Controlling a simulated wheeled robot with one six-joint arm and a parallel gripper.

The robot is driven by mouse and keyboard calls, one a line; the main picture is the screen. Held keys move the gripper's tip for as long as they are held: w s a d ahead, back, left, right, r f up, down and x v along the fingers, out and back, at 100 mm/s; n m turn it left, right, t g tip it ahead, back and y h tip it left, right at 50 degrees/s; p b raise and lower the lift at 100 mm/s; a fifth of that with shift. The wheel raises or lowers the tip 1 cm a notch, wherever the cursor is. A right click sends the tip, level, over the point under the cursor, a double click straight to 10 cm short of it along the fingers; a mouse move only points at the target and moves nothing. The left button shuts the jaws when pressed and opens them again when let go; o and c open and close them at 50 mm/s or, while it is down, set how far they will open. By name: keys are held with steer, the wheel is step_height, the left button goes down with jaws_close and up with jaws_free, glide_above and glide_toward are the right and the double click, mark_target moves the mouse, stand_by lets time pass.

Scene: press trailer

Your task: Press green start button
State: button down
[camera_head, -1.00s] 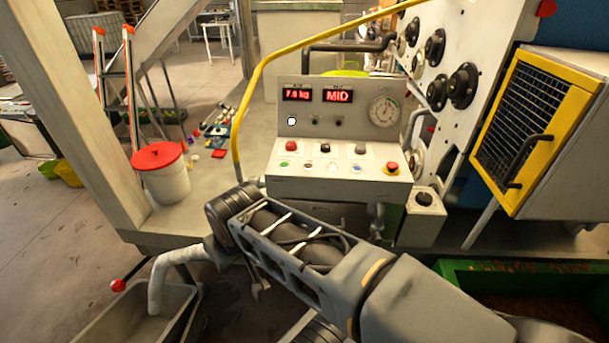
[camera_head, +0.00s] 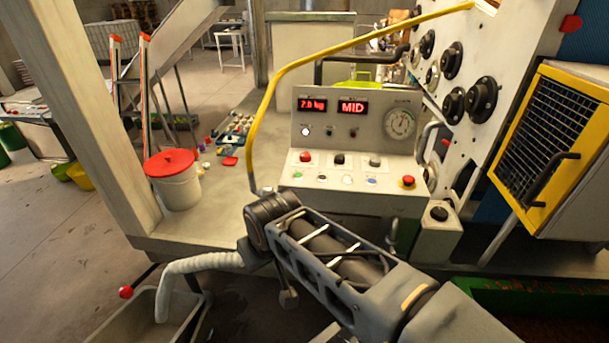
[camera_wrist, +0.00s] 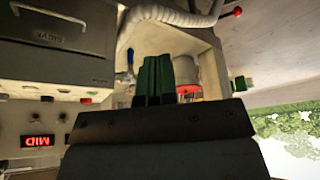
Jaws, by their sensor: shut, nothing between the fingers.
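The control panel (camera_head: 358,200) stands at the middle of the head view. The small green start button (camera_head: 298,175) is at the left end of its lower row of buttons. In the wrist view, the panel shows turned over at the left, with its MID display (camera_wrist: 38,141) and a red button (camera_wrist: 85,100); I cannot make out the green button there. My gripper (camera_wrist: 158,60) shows its dark green fingers together and empty, beside the panel in this view and not over its buttons. The gripper cannot be made out in the head view, where my arm extends below the panel.
A yellow bent rail (camera_head: 262,125) rises left of the panel. A white bucket with a red lid (camera_head: 172,163) stands on the deck at left. A yellow-framed mesh door (camera_head: 535,130) is at right. A pale hose (camera_head: 205,262) hangs below the deck.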

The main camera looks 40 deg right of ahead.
steer(key=w+d+r+m+t, duration=0.1)
steer(key=w+d+r+m, duration=0.15)
steer(key=w, duration=0.55)
step_height(320, 180, up, 4)
steer(key=m+t+h, duration=0.1)
steer(key=m+t, duration=0.3)
steer(key=m, duration=0.4)
glide_above(300, 175)
steer(key=shift+d+f+b, duration=0.1)
steer(key=shift+b, duration=0.25)
steer(key=shift+f, duration=0.15)
step_height(300, 175, down, 9)
steer(key=b, duration=0.7)
steer(key=shift+r, duration=0.2)
steer(key=shift+f+b, duration=0.4)
steer(key=shift+b, duration=0.2)
